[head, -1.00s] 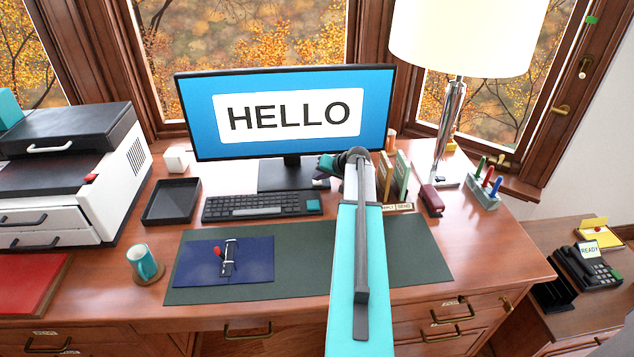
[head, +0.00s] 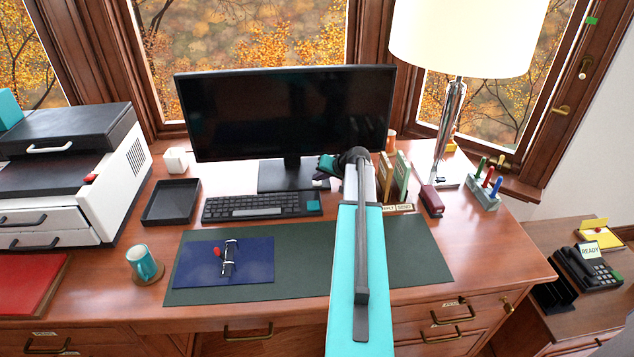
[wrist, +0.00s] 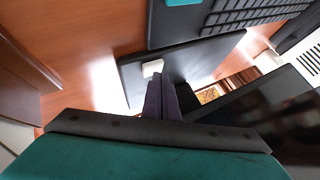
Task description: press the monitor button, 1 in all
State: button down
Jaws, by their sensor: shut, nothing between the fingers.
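The monitor (head: 270,110) stands at the back of the desk, and its screen is black. It also shows dark at the lower right in the wrist view (wrist: 280,115). A small pale block that looks like the monitor button (wrist: 152,68) sits on the dark monitor stand base (wrist: 195,62). My gripper (wrist: 162,80) is shut and empty, its fingertips right beside or on the pale block; I cannot tell whether they touch. In the head view my gripper is at the right end of the stand base (head: 280,177), mostly hidden by my arm.
The keyboard (head: 262,206) lies in front of the stand. Books (head: 398,178), a red stapler (head: 431,200) and the lamp (head: 450,120) stand right of my arm. A black tray (head: 171,202) and a printer (head: 75,180) are left. The green mat (head: 305,262) has clear room.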

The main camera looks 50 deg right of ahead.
aim_at(319, 183)
jog(key=shift+r, duration=0.6)
jog(key=shift+r, duration=0.15)
jog(key=shift+r+p, duration=1.05)
jog(key=shift+r, duration=1.3)
